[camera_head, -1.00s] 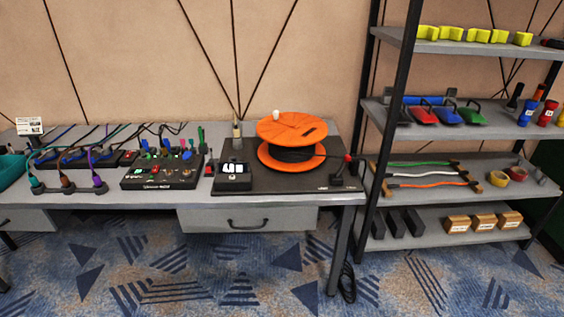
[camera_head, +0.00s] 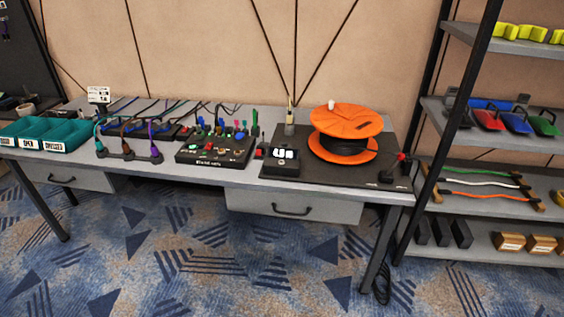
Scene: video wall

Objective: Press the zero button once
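A black scale-like unit with a lit white display (camera_head: 285,154) stands on the grey desk. The digits are too small to read surely. A small pale round spot, which looks like a button (camera_head: 281,163), sits just below the digits; its label cannot be read. A dark flat plate (camera_head: 325,177) beside the display carries an orange cable spool (camera_head: 347,119) with a black core. Neither of my grippers is in view, and nothing touches the display unit.
The grey desk (camera_head: 200,176) also holds a black control board (camera_head: 215,150) with coloured knobs, plugs with cables, and teal bins (camera_head: 65,139) at left. A shelf rack (camera_head: 500,148) stands at right. Patterned carpet (camera_head: 200,260) in front of the desk is clear.

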